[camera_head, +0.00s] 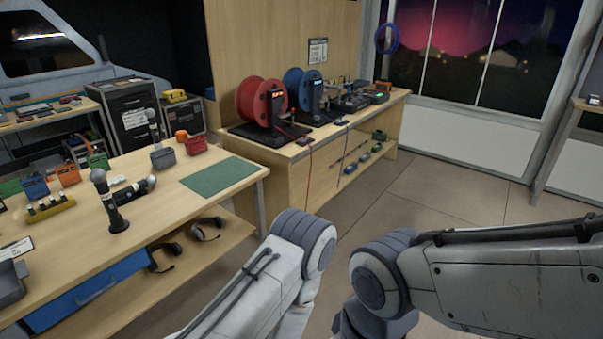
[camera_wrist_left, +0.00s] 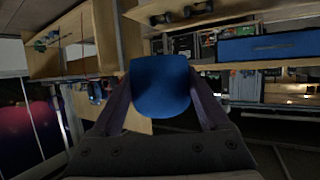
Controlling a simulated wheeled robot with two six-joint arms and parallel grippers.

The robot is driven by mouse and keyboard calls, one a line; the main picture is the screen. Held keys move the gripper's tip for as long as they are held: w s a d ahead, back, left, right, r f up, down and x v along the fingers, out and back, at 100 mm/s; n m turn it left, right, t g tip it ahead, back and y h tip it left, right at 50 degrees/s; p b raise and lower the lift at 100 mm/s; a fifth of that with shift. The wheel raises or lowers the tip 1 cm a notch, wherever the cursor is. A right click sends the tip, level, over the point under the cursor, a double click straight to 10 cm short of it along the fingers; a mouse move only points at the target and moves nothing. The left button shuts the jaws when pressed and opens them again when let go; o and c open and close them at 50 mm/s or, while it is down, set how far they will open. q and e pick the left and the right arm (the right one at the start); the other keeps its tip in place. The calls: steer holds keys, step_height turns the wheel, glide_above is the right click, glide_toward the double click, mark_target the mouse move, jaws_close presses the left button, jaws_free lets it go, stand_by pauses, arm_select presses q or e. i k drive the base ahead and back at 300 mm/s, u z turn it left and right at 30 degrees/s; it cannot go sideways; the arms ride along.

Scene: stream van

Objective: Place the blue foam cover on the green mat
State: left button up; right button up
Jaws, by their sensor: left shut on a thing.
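The green mat (camera_head: 219,176) lies flat and bare at the right end of the wooden workbench in the head view. The blue foam cover (camera_wrist_left: 161,92) is between the fingers of my left gripper (camera_wrist_left: 160,80) in the left wrist view. The gripper is shut on it, and the cover looks rounded at one end. In the head view both arms show at the bottom, but neither gripper does. My right gripper shows in no view.
Behind the mat stand a grey holder with a microphone (camera_head: 162,157) and a red bin (camera_head: 196,145). A black microphone (camera_head: 108,200) stands upright left of the mat. Headsets (camera_head: 207,229) lie on the shelf below. Floor (camera_head: 440,180) is clear right of the benches.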

mark_target(221, 175)
steer(key=z, duration=0.9)
steer(key=i, duration=2.8)
steer(key=u, duration=1.65)
